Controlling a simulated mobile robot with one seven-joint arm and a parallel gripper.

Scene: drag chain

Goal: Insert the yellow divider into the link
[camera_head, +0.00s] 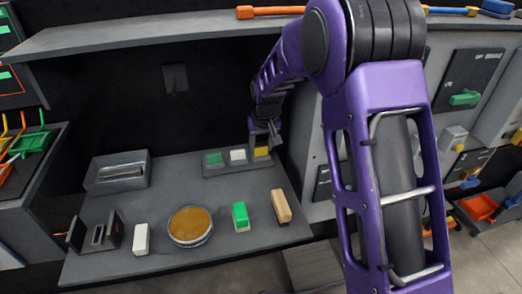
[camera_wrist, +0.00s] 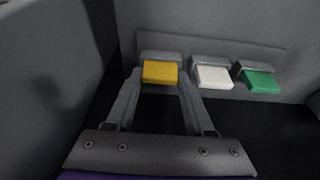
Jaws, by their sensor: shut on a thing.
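The yellow divider (camera_head: 262,152) sits at the right end of a grey rack (camera_head: 240,170) at the back of the table. My gripper (camera_head: 266,142) reaches down to it from above. In the wrist view the yellow divider (camera_wrist: 160,71) lies between the fingertips of my gripper (camera_wrist: 159,78), which is shut on it. Its lower part is hidden in the rack slot. A dark upright part with a slot (camera_head: 98,236) stands at the table's front left; it may be the link, but I cannot tell for sure.
The rack also holds a white block (camera_head: 238,155) and a green block (camera_head: 214,159). A grey tray (camera_head: 101,183) is at the back left. A white block (camera_head: 141,239), a round orange-topped dish (camera_head: 190,224), a green-topped block (camera_head: 240,217) and a tan block (camera_head: 281,206) line the front.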

